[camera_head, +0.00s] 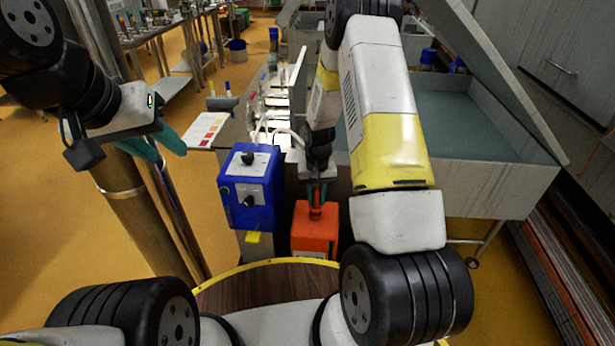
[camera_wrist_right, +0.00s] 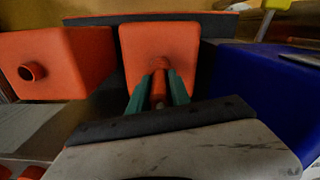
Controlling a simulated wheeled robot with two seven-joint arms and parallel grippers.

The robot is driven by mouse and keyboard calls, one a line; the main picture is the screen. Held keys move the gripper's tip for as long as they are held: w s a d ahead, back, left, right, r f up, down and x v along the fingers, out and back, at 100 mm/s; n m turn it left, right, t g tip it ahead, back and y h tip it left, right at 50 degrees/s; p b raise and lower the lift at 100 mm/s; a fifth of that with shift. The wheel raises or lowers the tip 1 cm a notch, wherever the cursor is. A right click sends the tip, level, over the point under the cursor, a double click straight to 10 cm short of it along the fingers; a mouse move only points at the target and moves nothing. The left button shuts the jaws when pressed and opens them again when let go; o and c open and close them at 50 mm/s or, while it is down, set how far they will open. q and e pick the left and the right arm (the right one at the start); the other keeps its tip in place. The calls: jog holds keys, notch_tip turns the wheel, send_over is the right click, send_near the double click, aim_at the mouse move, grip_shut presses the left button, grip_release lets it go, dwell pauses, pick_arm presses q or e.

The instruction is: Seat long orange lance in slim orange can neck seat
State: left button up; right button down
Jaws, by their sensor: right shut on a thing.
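The slim orange can (camera_head: 314,235) stands just right of a blue can in the head view. It is in the middle of the right wrist view (camera_wrist_right: 160,45). My right gripper (camera_head: 317,190) has teal fingers shut on the orange lance (camera_wrist_right: 158,88), pointing down over the can's top. A short piece of the lance (camera_head: 316,213) shows below the fingers, at or close above the can. The neck seat is hidden behind the lance and fingers, so I cannot tell whether the lance is in it. My left gripper (camera_head: 157,146) is empty, its teal fingers apart, far left.
The blue can (camera_head: 237,205) stands close beside the slim can. A wider orange can (camera_wrist_right: 70,62) with a round neck is on its other side in the right wrist view. A grey sink basin (camera_head: 500,180) stands to the right. Open floor lies to the left.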

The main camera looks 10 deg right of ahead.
aim_at(317, 188)
jog(key=shift+f, duration=1.15)
jog(key=c, duration=1.1)
grip_release()
jog(key=shift+r, duration=3.9)
